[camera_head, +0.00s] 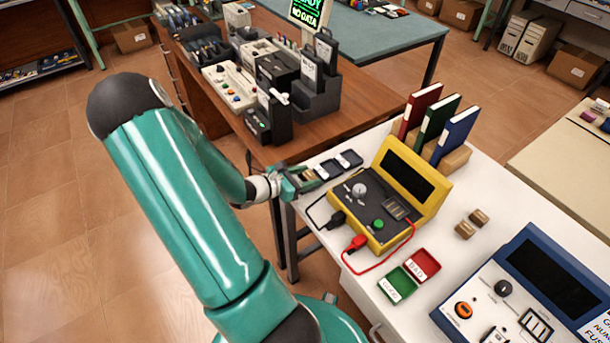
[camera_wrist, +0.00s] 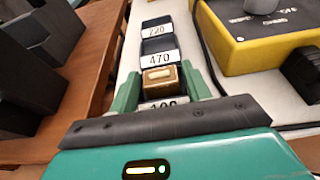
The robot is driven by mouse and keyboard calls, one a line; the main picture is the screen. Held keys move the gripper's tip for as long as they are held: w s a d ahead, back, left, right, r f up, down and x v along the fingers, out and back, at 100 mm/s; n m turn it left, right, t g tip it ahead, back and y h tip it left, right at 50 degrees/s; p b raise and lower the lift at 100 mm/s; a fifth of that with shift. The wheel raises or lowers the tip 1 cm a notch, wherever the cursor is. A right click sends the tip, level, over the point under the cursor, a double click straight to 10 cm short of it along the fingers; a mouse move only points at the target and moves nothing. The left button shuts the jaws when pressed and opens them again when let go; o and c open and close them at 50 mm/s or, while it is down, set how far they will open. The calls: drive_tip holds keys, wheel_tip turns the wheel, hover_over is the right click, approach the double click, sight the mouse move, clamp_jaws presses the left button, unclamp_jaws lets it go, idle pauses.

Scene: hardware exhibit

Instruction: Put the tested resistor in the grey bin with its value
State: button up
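The resistor (camera_wrist: 161,77), a small brown block with a cream top, sits between the two green fingers of my gripper (camera_wrist: 160,88). The fingers look closed on its sides. In the head view my gripper (camera_head: 302,178) is at the left edge of the white table, at the near end of a row of small dark grey bins. The 470 bin (camera_wrist: 159,57) is just beyond the resistor, and the 220 bin (camera_wrist: 157,30) is farther along. A nearer bin labelled 100 (camera_wrist: 164,105) is mostly hidden beneath my gripper. I cannot tell the resistor's height over it.
A yellow tester (camera_head: 410,175) with a dark screen and red and black leads stands right of the bins. A wooden desk (camera_head: 365,100) is behind.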

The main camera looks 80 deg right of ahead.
idle(0.3)
drive_tip(key=shift+r, duration=0.2)
drive_tip(key=v, duration=1.2)
drive_tip(key=w+a+r+m+t+y, duration=0.3)
drive_tip(key=a+r+t, duration=0.2)
drive_tip(key=a, duration=0.7)
drive_tip(key=w+a+r+m+t+y, duration=0.3)
drive_tip(key=w+a+r+t+y, duration=0.1)
drive_tip(key=a+r, duration=0.6)
drive_tip(key=w+a+r+m+t+y, duration=0.3)
drive_tip(key=a+r+t, duration=0.3)
drive_tip(key=a, duration=1)
wheel_tip(320, 180, up, 2)
drive_tip(key=shift+w+r+m+y, duration=0.25)
drive_tip(key=shift+w+m+y, duration=0.15)
drive_tip(key=shift+y, duration=0.1)
